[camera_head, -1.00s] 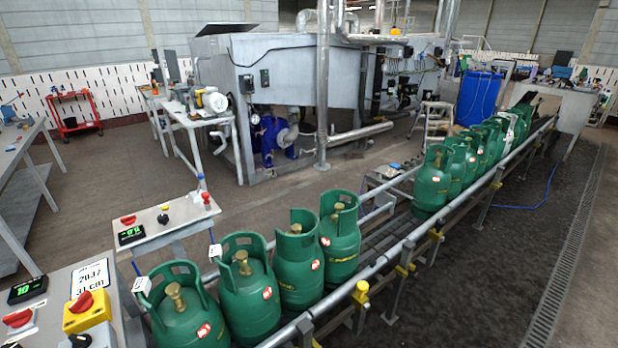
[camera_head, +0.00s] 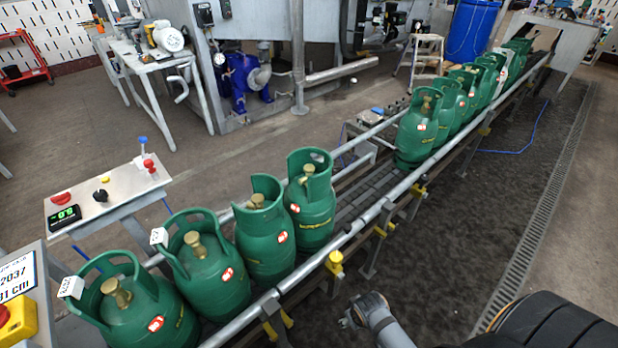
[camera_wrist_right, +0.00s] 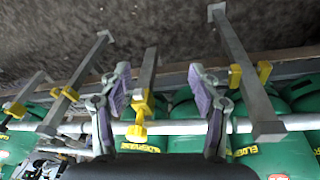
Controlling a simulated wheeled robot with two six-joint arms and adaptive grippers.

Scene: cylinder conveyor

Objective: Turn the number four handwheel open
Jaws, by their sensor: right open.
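Several green gas cylinders stand upright in a near group on the conveyor. Each has a brass handwheel inside its collar. From the front, these are the nearest handwheel (camera_head: 117,292), the second (camera_head: 194,243), the third (camera_head: 256,200) and the farthest (camera_head: 307,172). No number four marking is readable. My right gripper (camera_head: 347,318) is low, right of the conveyor rail and apart from the handwheels. In the right wrist view it is open and empty (camera_wrist_right: 160,75), with a yellow rail clamp (camera_wrist_right: 137,130) showing between its fingers. My left gripper is out of view.
A grey rail (camera_head: 375,215) with yellow clamps (camera_head: 335,262) runs between my right gripper and the cylinders. More green cylinders (camera_head: 420,130) stand farther along the conveyor. A control panel (camera_head: 110,195) is on the left. Dark floor (camera_head: 440,220) right of the rail is clear.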

